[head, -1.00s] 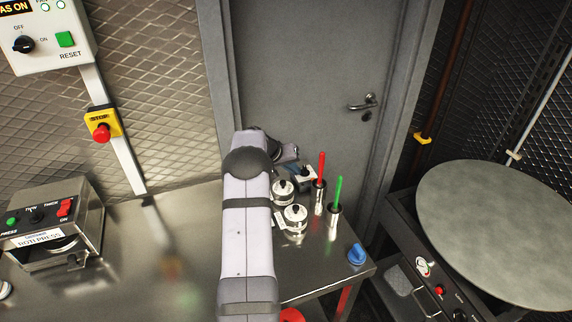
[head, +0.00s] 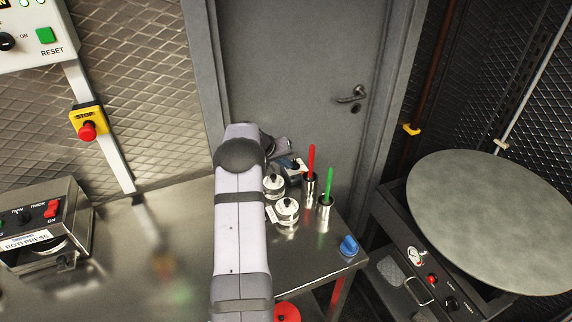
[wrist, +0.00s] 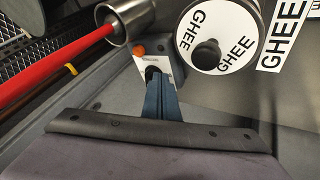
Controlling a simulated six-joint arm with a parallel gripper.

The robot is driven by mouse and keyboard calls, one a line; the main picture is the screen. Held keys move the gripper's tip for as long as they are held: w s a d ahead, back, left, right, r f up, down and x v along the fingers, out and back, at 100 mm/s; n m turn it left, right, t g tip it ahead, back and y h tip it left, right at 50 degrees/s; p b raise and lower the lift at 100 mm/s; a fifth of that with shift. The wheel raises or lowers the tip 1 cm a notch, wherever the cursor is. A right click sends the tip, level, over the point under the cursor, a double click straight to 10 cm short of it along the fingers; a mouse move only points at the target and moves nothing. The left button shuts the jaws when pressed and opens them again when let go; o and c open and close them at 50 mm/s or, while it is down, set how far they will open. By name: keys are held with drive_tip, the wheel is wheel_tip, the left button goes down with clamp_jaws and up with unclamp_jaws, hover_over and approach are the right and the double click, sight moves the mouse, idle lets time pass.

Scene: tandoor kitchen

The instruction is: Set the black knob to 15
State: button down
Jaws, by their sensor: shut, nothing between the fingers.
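My gripper (wrist: 160,88) is shut and empty in the wrist view, its dark blue fingers together. Their tips are at a small grey box with a white label plate (wrist: 143,62) and an orange button (wrist: 138,48). A black knob (wrist: 152,72) shows on that plate, right at the fingertips and partly covered by them. I cannot tell whether they touch it, and its setting cannot be read. In the head view my arm hides most of that area; the gripper (head: 291,166) shows just past the wrist, behind the lidded tins.
Two GHEE tins (head: 287,209) and steel cups with a red handle (head: 311,160) and a green handle (head: 328,185) crowd close by. A blue knob (head: 348,245) is at the table corner. Other black knobs are on the roti press (head: 24,216) and griddle stove (head: 452,303).

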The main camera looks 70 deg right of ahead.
drive_tip(key=shift+s+n+t+b, duration=0.15)
drive_tip(key=shift+n+t+b, duration=0.15)
drive_tip(key=shift+n+b, duration=0.2)
drive_tip(key=shift+s+a+n+t, duration=0.2)
drive_tip(key=shift+n+t, duration=0.1)
drive_tip(key=shift+n, duration=0.1)
drive_tip(key=shift+s+r+n+t, duration=0.1)
drive_tip(key=shift+s+n+t, duration=0.2)
drive_tip(key=shift+n+t, duration=0.35)
drive_tip(key=shift+s+n, duration=0.15)
drive_tip(key=shift+n, duration=0.2)
drive_tip(key=shift+s+f+b, duration=0.1)
drive_tip(key=shift+f+b, duration=0.15)
drive_tip(key=shift+b, duration=0.4)
drive_tip(key=shift+s+b, duration=0.25)
drive_tip(key=shift+b, duration=0.35)
drive_tip(key=shift+s+d+r+b, duration=0.1)
drive_tip(key=shift+s+d+b, duration=0.05)
drive_tip(key=shift+s+b, duration=0.55)
drive_tip(key=shift+s+d, duration=0.1)
